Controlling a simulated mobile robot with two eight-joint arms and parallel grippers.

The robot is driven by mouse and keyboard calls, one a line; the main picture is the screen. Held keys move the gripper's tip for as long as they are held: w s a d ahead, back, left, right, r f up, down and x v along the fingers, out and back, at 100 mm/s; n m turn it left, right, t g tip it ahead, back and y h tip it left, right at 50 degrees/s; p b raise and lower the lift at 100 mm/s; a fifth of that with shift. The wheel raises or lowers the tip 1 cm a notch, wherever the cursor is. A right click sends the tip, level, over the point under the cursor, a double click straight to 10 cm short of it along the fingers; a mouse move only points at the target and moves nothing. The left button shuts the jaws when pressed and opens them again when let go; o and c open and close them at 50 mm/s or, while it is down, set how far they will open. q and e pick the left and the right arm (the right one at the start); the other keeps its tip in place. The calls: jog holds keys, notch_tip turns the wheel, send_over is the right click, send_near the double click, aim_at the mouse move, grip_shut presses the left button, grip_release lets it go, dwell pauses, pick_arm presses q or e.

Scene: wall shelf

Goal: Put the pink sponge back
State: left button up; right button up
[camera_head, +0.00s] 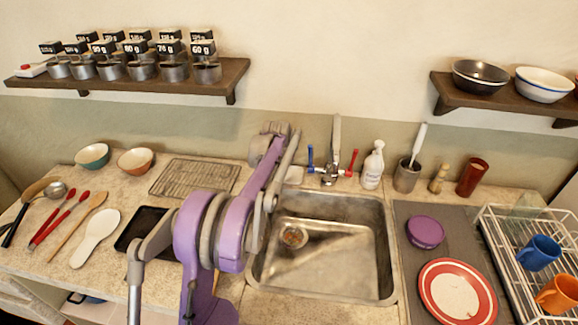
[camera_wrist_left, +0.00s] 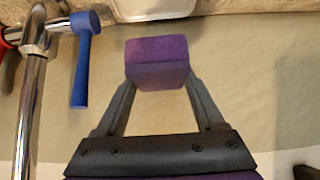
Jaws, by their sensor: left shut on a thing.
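The sponge (camera_wrist_left: 158,55) looks purple in the left wrist view. It sits between the fingertips of my left gripper (camera_wrist_left: 160,82), which is shut on it. A small white dish (camera_head: 295,174) is on the counter behind the sink, left of the tap. A white thing at the top edge of the left wrist view (camera_wrist_left: 155,8), beyond the sponge, looks like this dish. In the head view my purple arm reaches towards the back wall left of the tap, and I cannot make out the sponge there. My right gripper is not in view.
The tap (camera_head: 329,172) with its blue handle (camera_head: 311,158) is close to the gripper; the handle also shows in the left wrist view (camera_wrist_left: 84,60). A white spray bottle (camera_head: 373,168) stands right of it. A wire rack (camera_head: 195,177) lies left. The sink (camera_head: 335,255) looks mostly empty.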

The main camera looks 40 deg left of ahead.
pick_arm(q)
jog(key=shift+w+a+f, duration=0.1)
jog(key=shift+w+f, duration=0.05)
jog(key=shift+f, duration=0.05)
jog(key=f, duration=0.5)
jog(key=shift+s, duration=0.2)
jog(key=shift+f, duration=2.15)
jog(key=shift+f, duration=0.2)
jog(key=o, duration=1.3)
jog(key=shift+r, duration=0.1)
